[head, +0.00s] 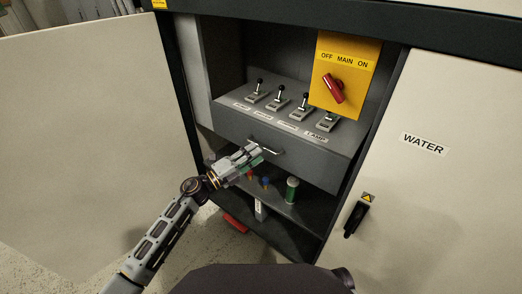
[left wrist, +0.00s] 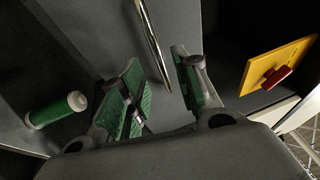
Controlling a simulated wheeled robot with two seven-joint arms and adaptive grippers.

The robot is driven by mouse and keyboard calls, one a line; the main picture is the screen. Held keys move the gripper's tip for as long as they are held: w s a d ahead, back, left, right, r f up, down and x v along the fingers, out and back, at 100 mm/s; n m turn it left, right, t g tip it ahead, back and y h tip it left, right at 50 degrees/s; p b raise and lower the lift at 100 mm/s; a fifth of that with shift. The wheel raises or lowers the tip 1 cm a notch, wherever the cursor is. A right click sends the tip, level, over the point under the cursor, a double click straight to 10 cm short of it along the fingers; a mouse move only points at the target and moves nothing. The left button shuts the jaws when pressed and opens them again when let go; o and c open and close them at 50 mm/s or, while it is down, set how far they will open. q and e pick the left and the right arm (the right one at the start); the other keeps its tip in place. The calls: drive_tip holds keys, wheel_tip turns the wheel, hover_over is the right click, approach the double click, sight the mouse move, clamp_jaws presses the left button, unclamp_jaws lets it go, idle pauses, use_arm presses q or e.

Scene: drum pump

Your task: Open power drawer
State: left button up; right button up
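The power drawer (head: 310,160) is a dark grey drawer in the open cabinet, with several labelled toggle switches on its top. It looks shut. Its metal bar handle (head: 265,147) is on the front face. My left gripper (head: 254,154) is at the drawer front, just by the handle's left part. In the left wrist view the left gripper (left wrist: 157,68) is open, with green pads on both fingers. The handle (left wrist: 152,38) reaches down between the fingers there, with space on both sides. My right gripper is in neither view.
A yellow main switch panel (head: 345,70) with a red knob hangs above the drawer. A green cylinder (head: 291,190) stands on the shelf below. An open cabinet door (head: 95,130) is at the left, and a closed door marked WATER (head: 440,190) is at the right.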

use_arm(q)
drive_tip(key=shift+x, duration=1.8)
clamp_jaws()
